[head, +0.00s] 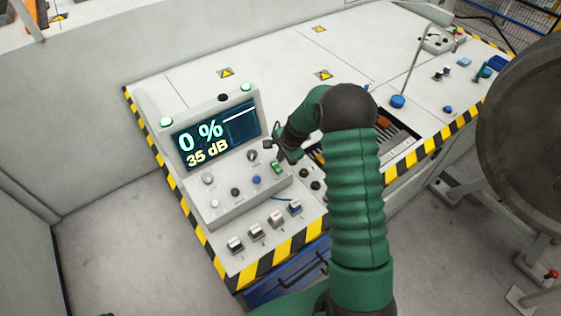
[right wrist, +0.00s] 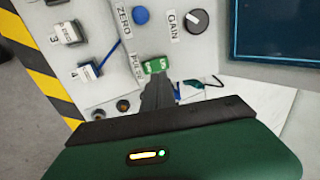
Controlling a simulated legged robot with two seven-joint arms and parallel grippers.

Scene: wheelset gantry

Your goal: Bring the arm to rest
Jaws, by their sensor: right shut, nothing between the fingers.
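My right arm reaches over the control panel (head: 225,195) from the front in the head view. My right gripper (head: 285,152) is shut and empty, close over the right part of the panel. In the right wrist view its dark fingers (right wrist: 158,90) are together, with their tips just in front of a small green part (right wrist: 155,65) on the panel. The green part also shows in the head view (head: 277,167). I cannot tell whether the fingertips touch it. My left gripper is not in view.
The display (head: 215,135) reads 0 % and 35 dB. The panel has a GAIN knob (right wrist: 196,20), a blue ZERO button (right wrist: 140,15) and several switches (head: 276,220). A large dark wheel (head: 525,130) stands at the right. The white bench top (head: 280,50) behind is mostly clear.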

